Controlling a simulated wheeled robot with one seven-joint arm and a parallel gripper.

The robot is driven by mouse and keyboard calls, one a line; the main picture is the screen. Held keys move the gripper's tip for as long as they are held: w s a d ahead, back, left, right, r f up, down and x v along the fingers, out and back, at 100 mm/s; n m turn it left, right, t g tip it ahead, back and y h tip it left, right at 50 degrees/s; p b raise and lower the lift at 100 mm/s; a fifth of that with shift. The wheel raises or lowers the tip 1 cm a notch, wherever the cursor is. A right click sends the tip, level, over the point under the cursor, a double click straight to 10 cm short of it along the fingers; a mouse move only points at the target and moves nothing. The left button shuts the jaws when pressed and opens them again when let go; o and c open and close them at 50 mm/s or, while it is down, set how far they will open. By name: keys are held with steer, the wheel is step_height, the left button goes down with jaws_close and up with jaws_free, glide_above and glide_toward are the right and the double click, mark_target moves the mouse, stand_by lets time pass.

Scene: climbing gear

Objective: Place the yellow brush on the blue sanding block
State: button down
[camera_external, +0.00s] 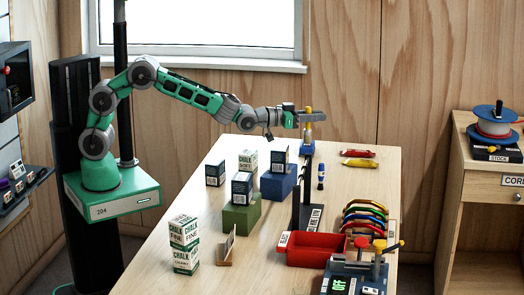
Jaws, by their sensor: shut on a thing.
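My gripper (314,117) is at the far end of the table, shut on the yellow brush (308,109). The brush is upright, with its yellow top just above the fingers and its lower part below them. A small blue block (307,148) with a pale label, which looks like the blue sanding block, is directly beneath the brush. I cannot tell whether the brush's lower end touches the block or hangs slightly above it. The fingers cover the brush's middle.
A larger blue block (278,184) and a green block (241,217) carry small dark boxes. A black upright stand (301,203), a blue marker (321,176), red (357,153) and yellow (358,163) items and a red tray (312,250) are nearby.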

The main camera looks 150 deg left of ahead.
steer(key=shift+f, duration=0.25)
steer(key=c, duration=1.3)
jaws_free()
steer(key=shift+r, duration=0.1)
steer(key=b+v, duration=0.1)
steer(key=v, duration=1.1)
steer(key=shift+b, duration=0.35)
steer(key=shift+r, duration=0.1)
